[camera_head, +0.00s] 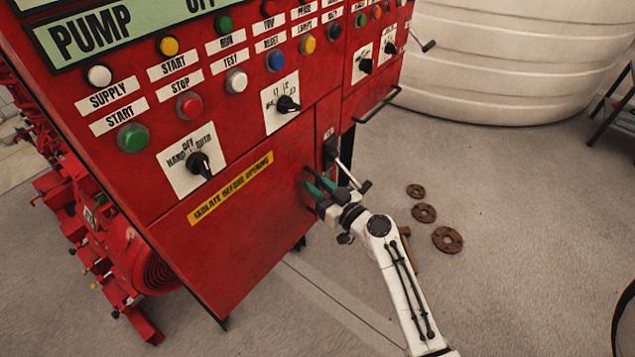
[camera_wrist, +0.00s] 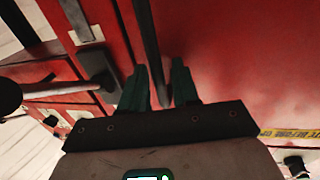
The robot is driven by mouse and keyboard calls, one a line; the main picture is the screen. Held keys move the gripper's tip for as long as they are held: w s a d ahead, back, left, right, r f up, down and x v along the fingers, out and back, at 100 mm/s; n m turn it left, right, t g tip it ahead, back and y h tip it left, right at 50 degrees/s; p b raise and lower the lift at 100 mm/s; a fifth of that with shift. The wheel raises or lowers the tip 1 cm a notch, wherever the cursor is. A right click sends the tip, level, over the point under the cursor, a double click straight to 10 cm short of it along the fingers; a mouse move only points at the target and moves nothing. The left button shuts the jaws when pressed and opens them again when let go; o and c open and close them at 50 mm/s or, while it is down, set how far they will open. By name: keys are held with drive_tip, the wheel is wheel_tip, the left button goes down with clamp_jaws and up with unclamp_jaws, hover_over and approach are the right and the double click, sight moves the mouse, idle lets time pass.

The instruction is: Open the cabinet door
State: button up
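The red cabinet (camera_head: 140,185) fills the left and centre of the head view. Its lower door (camera_head: 235,245) bears a yellow "isolate before opening" strip (camera_head: 231,189) and looks closed or nearly so. My gripper (camera_head: 318,186), with green fingers, is at the door's right edge. In the wrist view my gripper (camera_wrist: 160,85) has its fingers apart, facing the red front.
A black switch with a lever (camera_head: 331,149) sits just above my gripper; it also shows in the wrist view (camera_wrist: 96,68). A black bar handle (camera_head: 378,105) juts out further right. Rusty flanges (camera_head: 447,239) lie on the floor. A white tank (camera_head: 500,60) stands behind.

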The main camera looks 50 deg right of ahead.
drive_tip(key=shift+w+d, duration=0.1)
drive_tip(key=shift+w, duration=0.1)
clamp_jaws()
idle(0.5)
